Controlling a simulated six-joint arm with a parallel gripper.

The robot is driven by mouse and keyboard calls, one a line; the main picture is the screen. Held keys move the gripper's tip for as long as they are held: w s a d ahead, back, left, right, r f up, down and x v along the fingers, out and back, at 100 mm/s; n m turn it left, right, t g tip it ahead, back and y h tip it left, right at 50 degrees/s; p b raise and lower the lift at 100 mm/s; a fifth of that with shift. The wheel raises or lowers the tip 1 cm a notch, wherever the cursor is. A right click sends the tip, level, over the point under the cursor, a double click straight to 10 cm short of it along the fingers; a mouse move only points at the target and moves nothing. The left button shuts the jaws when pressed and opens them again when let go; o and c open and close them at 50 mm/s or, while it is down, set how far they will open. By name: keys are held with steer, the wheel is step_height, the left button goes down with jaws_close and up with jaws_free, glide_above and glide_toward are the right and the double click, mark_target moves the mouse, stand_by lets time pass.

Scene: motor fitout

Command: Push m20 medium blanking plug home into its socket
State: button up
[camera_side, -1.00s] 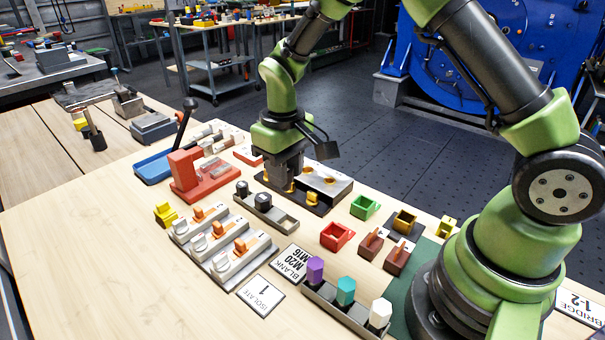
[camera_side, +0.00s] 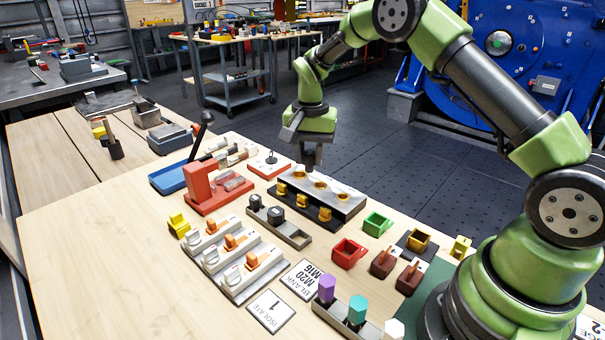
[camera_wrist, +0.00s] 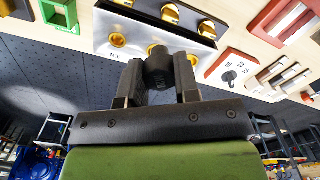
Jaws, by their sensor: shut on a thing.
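My gripper (camera_side: 314,165) is over the metal box (camera_side: 350,199), close to its middle socket. In the wrist view my gripper (camera_wrist: 160,88) is shut on a dark round plug (camera_wrist: 158,66), which I take to be the M20 medium blanking plug. The plug partly covers the brass-rimmed middle socket (camera_wrist: 153,47). The left socket (camera_wrist: 117,40) and right socket (camera_wrist: 193,60) look uncovered. I cannot tell whether the plug's tip is in the socket. In the side view the held plug is hard to make out.
A red stand (camera_side: 198,187) is at left; green (camera_side: 377,223) and red (camera_side: 348,252) holders are at right.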

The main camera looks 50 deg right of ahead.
steer(key=d+m, duration=0.2)
steer(key=m, duration=0.1)
steer(key=w+d+m, duration=0.1)
steer(key=d+m, duration=0.2)
steer(key=shift+w+d+r, duration=0.1)
steer(key=shift+d+r, duration=0.05)
steer(key=shift+d, duration=0.05)
steer(key=shift+f, duration=2.9)
steer(key=shift+f, duration=1.6)
steer(key=o, duration=1)
steer(key=shift+c, duration=0.2)
steer(key=shift+r, duration=0.1)
step_height(320, 180, up, 10)
